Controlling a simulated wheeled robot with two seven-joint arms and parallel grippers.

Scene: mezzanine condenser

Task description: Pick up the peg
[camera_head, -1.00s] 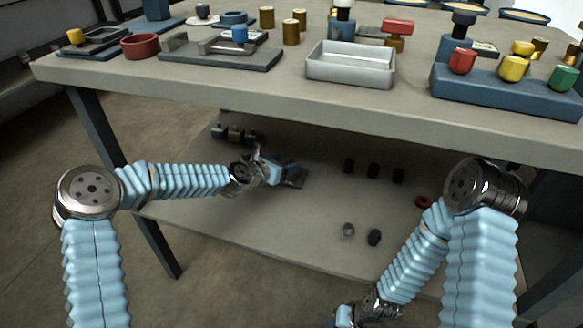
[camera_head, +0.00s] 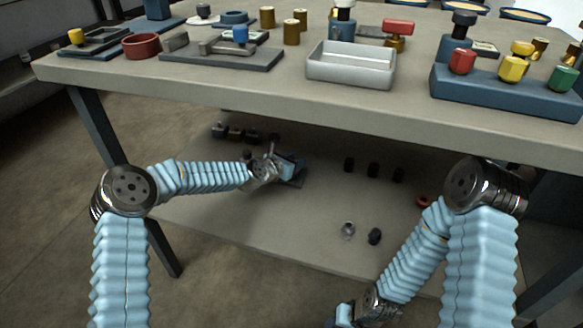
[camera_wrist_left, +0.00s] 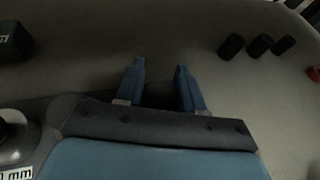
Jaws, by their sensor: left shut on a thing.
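My left gripper (camera_head: 297,172) is low over the lower shelf, under the table top. In the left wrist view its two blue fingers (camera_wrist_left: 159,85) stand apart with a dark thing (camera_wrist_left: 158,96) between them. I take this to be the peg, held in the jaws; its outline is hard to make out in the shadow. In the head view the gripper body hides it. My right gripper (camera_head: 332,321) shows only in part at the bottom edge, and its fingers are not visible.
Small dark blocks (camera_head: 235,133) stand at the back left. The table top (camera_head: 200,85) above carries a grey tray (camera_head: 350,76) and fixtures. The shelf's middle is clear.

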